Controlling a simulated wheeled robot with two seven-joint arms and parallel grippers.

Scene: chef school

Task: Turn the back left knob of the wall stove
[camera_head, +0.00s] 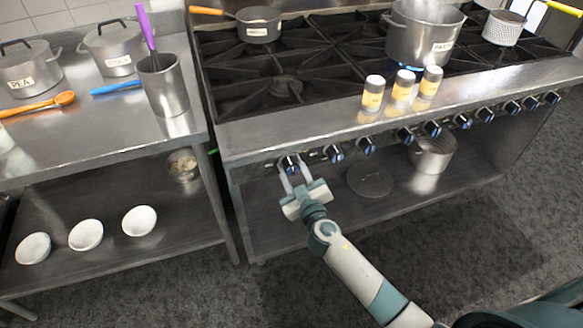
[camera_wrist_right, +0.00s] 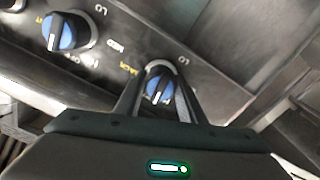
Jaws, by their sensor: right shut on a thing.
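The stove (camera_head: 250,138) has a row of blue-faced black knobs along its front panel. My right gripper (camera_head: 291,174) is at the leftmost knob (camera_head: 289,163) of that row. In the right wrist view, the fingers of the gripper (camera_wrist_right: 158,98) stand on both sides of this knob (camera_wrist_right: 160,88) and are shut on it. The knob's white pointer mark shows between the fingers. A neighbouring knob (camera_wrist_right: 68,33) is free, with its pointer also visible. My left gripper is not in the head view.
Three small jars (camera_head: 403,87) stand on the stove's front ledge. A large pot (camera_head: 424,35) sits over a blue flame. A pot (camera_head: 432,153) and a dark lid (camera_head: 370,180) are on the shelf below the knobs. A steel table (camera_head: 100,148) stands at left.

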